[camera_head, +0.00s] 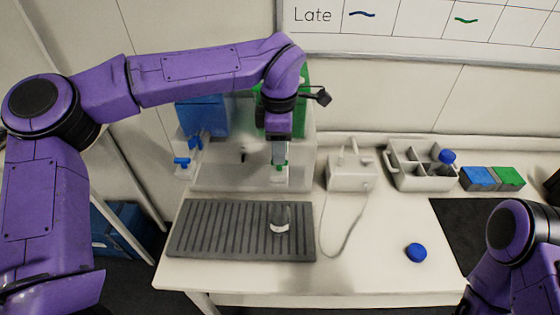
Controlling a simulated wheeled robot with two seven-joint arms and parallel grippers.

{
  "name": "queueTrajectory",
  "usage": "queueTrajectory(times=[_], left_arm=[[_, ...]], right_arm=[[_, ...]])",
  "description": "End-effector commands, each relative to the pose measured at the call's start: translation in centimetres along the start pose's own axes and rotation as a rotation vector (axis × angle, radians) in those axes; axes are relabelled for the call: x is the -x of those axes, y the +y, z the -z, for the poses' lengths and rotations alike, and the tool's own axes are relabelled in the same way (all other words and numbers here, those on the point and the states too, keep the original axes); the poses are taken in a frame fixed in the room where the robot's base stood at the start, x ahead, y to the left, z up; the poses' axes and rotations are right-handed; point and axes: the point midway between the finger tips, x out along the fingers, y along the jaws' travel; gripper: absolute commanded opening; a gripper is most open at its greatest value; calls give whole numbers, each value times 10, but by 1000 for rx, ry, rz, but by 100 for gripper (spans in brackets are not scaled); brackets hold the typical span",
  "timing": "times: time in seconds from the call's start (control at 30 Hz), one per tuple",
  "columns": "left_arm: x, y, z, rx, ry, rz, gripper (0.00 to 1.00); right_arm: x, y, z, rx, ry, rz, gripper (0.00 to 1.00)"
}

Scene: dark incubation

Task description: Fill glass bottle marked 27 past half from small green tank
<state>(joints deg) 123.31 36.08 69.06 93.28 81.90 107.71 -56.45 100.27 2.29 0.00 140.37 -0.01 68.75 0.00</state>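A small glass bottle (280,219) with a white label stands upright on the dark ribbed tray (213,232). I cannot read its number or make out any liquid in it. The green tank (304,92) stands behind on a pale stand, mostly hidden by my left arm. My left gripper (279,158) points down at the green tap (283,168), above and behind the bottle. I cannot tell whether its fingers are open, shut or touching the tap. My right arm shows at the lower right; its gripper is out of view.
A blue tank (203,116) with a blue tap (182,162) stands left of the green one. A blue cap (416,252) lies on the table. A white device (350,174) with a cable, a grey caddy (409,180), and blue (479,179) and green (508,179) boxes stand at the back right.

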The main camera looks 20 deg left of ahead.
Motion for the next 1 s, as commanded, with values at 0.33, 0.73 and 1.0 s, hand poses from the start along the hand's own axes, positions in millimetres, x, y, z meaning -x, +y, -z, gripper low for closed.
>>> queueTrajectory(times=[0.33, 0.73, 1.0], left_arm=[[-15, 0, 0, 1, 0, 1, 36], [-32, 0, 0, 1, 0, 1, 36], [-42, 0, 0, 0, 1, 1, 36]], right_arm=[[-8, -1, -3, 0, 0, 0, 43], [-16, -1, -6, 0, 0, 0, 43], [-21, -2, -9, 0, 0, 0, 43]])
